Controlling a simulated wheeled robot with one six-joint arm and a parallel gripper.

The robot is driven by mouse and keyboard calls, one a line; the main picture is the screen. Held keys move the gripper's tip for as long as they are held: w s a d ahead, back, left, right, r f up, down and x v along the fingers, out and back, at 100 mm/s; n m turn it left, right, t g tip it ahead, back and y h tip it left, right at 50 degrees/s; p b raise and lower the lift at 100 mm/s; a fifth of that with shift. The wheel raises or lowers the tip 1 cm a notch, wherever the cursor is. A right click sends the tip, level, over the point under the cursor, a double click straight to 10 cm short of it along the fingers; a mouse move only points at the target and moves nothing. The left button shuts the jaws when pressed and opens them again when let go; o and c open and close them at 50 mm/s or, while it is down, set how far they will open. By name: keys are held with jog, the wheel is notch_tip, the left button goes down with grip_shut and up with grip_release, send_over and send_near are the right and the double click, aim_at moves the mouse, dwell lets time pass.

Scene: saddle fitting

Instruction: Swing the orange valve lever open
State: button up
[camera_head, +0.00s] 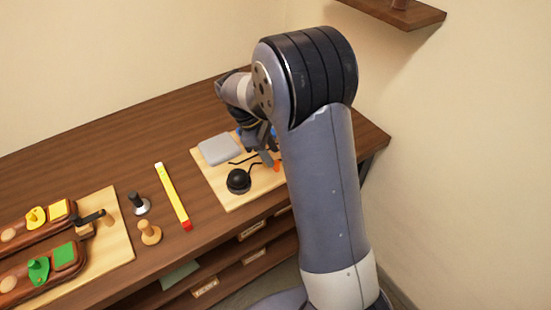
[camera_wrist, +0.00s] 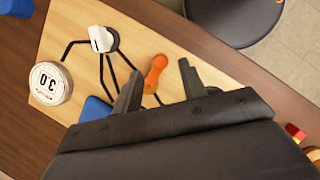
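The orange valve lever (camera_wrist: 155,73) shows in the wrist view on a light wooden board (camera_wrist: 72,20), with its round end up and its narrow end down. My gripper (camera_wrist: 158,70) is open, with one finger to the left of the lever and one to the right. The lever shows in the gap between the fingers; I cannot tell whether either touches it. In the head view, my gripper (camera_head: 262,152) is over the board and only a small part of the orange lever (camera_head: 277,166) shows beside it. My arm hides the area to the right.
The wrist view shows a white gauge (camera_wrist: 50,83), a white-capped fitting (camera_wrist: 102,40) with black pipes, and a blue part (camera_wrist: 96,109) near the left finger. In the head view, a black knob (camera_head: 238,180) and a yellow bar (camera_head: 172,196) lie to the left.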

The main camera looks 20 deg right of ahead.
aim_at(276, 162)
jog(key=shift+x, duration=1.8)
grip_shut()
